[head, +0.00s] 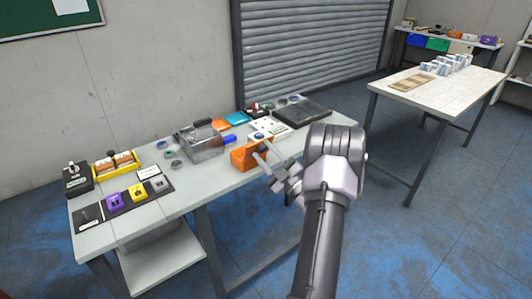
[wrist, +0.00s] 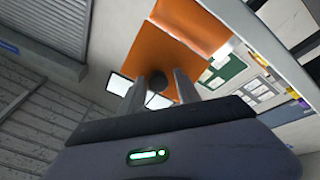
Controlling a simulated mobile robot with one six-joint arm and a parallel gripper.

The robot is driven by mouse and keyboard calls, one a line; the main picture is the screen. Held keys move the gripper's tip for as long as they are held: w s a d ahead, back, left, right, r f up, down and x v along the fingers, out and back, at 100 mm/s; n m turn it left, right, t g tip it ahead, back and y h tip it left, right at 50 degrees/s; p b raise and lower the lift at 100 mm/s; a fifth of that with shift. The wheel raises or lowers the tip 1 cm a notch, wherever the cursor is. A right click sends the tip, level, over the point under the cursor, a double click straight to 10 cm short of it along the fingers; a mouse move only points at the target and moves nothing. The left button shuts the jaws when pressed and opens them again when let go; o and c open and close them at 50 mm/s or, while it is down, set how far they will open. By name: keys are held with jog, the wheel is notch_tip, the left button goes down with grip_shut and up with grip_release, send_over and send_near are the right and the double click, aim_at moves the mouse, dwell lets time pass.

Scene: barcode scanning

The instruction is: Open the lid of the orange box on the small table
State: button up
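The orange box (head: 243,158) sits near the front edge of the light table, close to its middle. My gripper (head: 262,152) reaches it from the right, with its two fingers apart at the box. In the wrist view, two orange faces (wrist: 165,52) meet at an edge ahead of the fingers. My gripper (wrist: 160,82) is open there, with a dark round spot (wrist: 157,100) between the fingers. I cannot tell whether the fingers touch the box, or clearly how the lid stands. The fingers and wrist partly hide the box's right side in the head view.
A dark tray (head: 303,113) is at the far right end. Purple and yellow items (head: 116,201) sit on a black mat at left. The table front between mat and box is clear.

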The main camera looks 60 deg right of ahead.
jog(key=shift+o, duration=0.3)
jog(key=shift+s, duration=0.3)
jog(key=p+v, duration=0.4)
jog(key=v, duration=1.2)
jog(key=shift+s+a+f, duration=0.2)
jog(key=shift+s+a, duration=0.05)
jog(key=shift+s, duration=0.1)
